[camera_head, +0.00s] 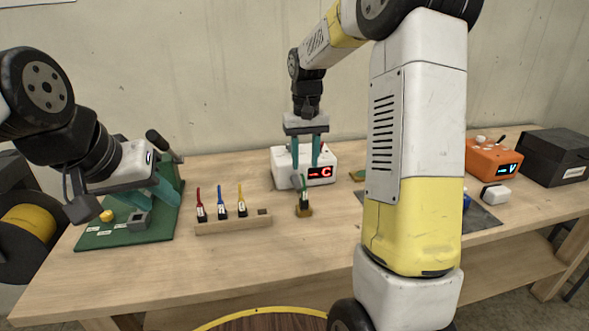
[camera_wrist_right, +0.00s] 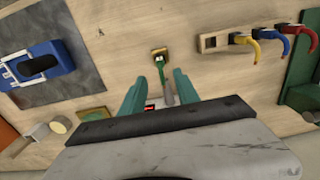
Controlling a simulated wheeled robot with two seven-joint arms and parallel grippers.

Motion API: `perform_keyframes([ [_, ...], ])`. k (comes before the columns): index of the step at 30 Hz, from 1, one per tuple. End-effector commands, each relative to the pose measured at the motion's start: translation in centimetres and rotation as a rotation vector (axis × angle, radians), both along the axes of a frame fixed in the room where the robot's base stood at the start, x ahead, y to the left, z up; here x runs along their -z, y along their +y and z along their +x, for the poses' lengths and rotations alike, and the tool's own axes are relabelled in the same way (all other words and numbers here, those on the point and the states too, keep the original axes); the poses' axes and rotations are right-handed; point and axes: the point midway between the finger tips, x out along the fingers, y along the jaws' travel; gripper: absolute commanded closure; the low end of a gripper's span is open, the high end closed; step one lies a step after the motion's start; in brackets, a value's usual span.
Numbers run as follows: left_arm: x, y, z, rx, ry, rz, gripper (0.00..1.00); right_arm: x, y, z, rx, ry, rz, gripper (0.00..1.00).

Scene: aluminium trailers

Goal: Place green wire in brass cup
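The green wire (camera_head: 305,196) stands upright at the brass cup (camera_head: 304,212), and its lower end appears to be inside it. In the right wrist view the green wire (camera_wrist_right: 160,66) and the brass cup (camera_wrist_right: 159,51) show beyond the fingertips. My right gripper (camera_head: 306,164) is open and empty, above and behind the wire, in front of the white box; its parted fingers also show in the right wrist view (camera_wrist_right: 158,86). My left gripper (camera_head: 150,197) is over the green board at the left, with its fingers apart and nothing seen between them.
A wooden rack (camera_head: 233,224) holds red, blue and yellow wires left of the cup. The white box (camera_head: 283,170) with a red display stands behind. A green board (camera_head: 110,238) with a grey block (camera_head: 139,221) lies left. An orange box (camera_head: 493,160) stands right.

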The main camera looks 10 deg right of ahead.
Motion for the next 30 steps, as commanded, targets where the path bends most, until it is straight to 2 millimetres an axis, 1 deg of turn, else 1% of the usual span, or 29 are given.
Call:
perform_keyframes([
  [2,0.0,0.0,0.0,0.0,0.0,0.0,0.64,-0.7,0.0,0.0,0.0,-0.004,0.001,0.62],
  [4,0.0,0.0,0.0,0.0,0.0,0.0,0.64,-1.4,0.0,-0.4,-0.001,-0.012,0.003,0.62],
  [5,0.0,0.0,0.0,0.0,0.0,0.0,0.64,-1.8,0.1,-0.8,-0.001,-0.021,0.007,0.62],
  [8,0.0,0.0,0.0,0.0,0.0,0.0,0.64,-3.8,0.2,-2.8,-0.004,-0.068,0.022,0.62],
  [11,0.0,0.0,0.0,0.0,0.0,0.0,0.64,-6.2,0.4,-6.1,-0.009,-0.142,0.047,0.62],
  [12,0.0,0.0,0.0,0.0,0.0,0.0,0.64,-7.1,0.5,-7.7,-0.011,-0.174,0.059,0.62],
  [16,0.0,0.0,0.0,0.0,0.0,0.0,0.64,-9.0,0.9,-12.7,-0.015,-0.28,0.096,0.62],
  [18,0.0,0.0,0.0,0.0,0.0,0.0,0.64,-9.6,1.1,-15.4,-0.017,-0.337,0.117,0.62],
  [21,0.0,0.0,0.0,0.0,0.0,0.0,0.64,-9.7,1.5,-18.8,-0.018,-0.412,0.144,0.62],
  [24,0.0,0.0,0.0,0.0,0.0,0.0,0.64,-9.4,1.8,-21.5,-0.02,-0.474,0.165,0.62],
  [27,0.0,0.0,0.0,0.0,0.0,0.0,0.64,-8.9,2.0,-23.2,-0.02,-0.516,0.183,0.62],
  [30,0.0,0.0,0.0,0.0,0.0,0.0,0.64,-8.7,2.2,-24.0,-0.021,-0.54,0.191,0.62],
])
